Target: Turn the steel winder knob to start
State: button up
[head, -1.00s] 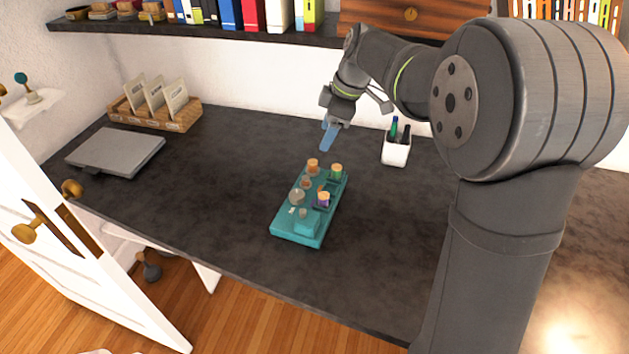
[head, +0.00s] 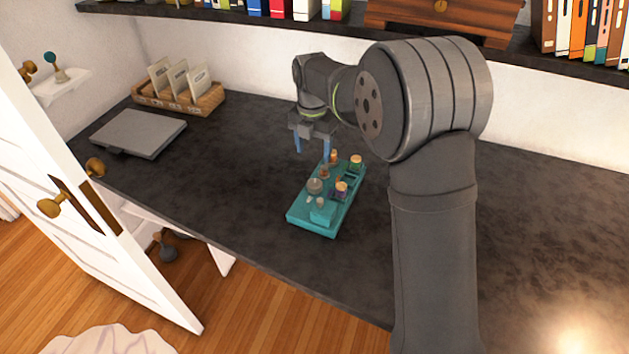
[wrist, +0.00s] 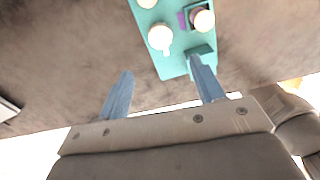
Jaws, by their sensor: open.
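A teal board (head: 304,222) lies on the dark desk and carries several small knobs and parts. A grey round knob (head: 315,186), which looks like the steel winder knob, sits on its left side. In the wrist view a pale round knob with a small tab (wrist: 160,37) sits on the teal board (wrist: 172,66), just past the fingertips. My gripper (head: 312,153) hangs over the board's back left side, blue fingers pointing down. In the wrist view my gripper (wrist: 160,66) is open and empty, fingers wide apart, with the knob between their lines and apart from both.
A shelf with books (head: 250,8) runs above the desk. A white door (head: 110,240) stands open at left.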

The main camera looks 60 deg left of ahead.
aim_at(315, 183)
notch_tip(315, 183, down, 12)
jog(key=shift+w+d+f, duration=0.1)
dwell(0.4)
jog(key=c, duration=1)
